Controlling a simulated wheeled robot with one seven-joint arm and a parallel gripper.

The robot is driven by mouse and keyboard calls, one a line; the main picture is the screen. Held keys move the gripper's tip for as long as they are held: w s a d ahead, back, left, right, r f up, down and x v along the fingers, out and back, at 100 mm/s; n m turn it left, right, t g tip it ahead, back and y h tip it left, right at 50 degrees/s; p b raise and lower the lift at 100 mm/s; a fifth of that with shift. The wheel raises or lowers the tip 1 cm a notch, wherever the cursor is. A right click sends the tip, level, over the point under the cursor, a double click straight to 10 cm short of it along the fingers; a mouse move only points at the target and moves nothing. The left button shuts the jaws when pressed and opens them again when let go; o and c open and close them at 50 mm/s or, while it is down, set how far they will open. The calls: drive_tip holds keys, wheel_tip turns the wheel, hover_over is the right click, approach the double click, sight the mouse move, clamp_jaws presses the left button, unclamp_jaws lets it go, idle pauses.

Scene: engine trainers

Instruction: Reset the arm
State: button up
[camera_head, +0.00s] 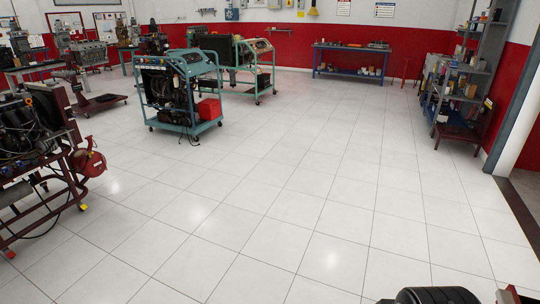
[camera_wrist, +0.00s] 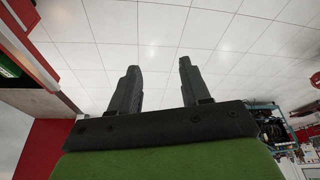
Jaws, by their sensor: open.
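My gripper (camera_wrist: 157,90) shows in the wrist view with its two dark fingers apart and nothing between them. The fingers stand out against a white tiled surface. A dark bar with bolts and a green part of my gripper fill the lower middle of that view. In the head view my gripper is not seen; a dark rounded shape lies at the bottom right edge, too cut off to tell what it is.
A wide white tiled floor (camera_head: 290,200) is clear in the middle. Teal engine carts (camera_head: 182,92) stand at centre left and a red-framed engine stand (camera_head: 40,150) at the left edge. A blue workbench (camera_head: 350,62) is at the back; shelves (camera_head: 465,85) stand at the right.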

wheel_tip(320, 180, up, 17)
drive_tip(key=s+a+n+t+p, duration=0.1)
drive_tip(key=s+a+p, duration=0.1)
drive_tip(key=p, duration=1.2)
drive_tip(key=shift+s+n+t+y, duration=0.3)
drive_tip(key=shift+s+t, duration=0.1)
drive_tip(key=shift+s, duration=0.05)
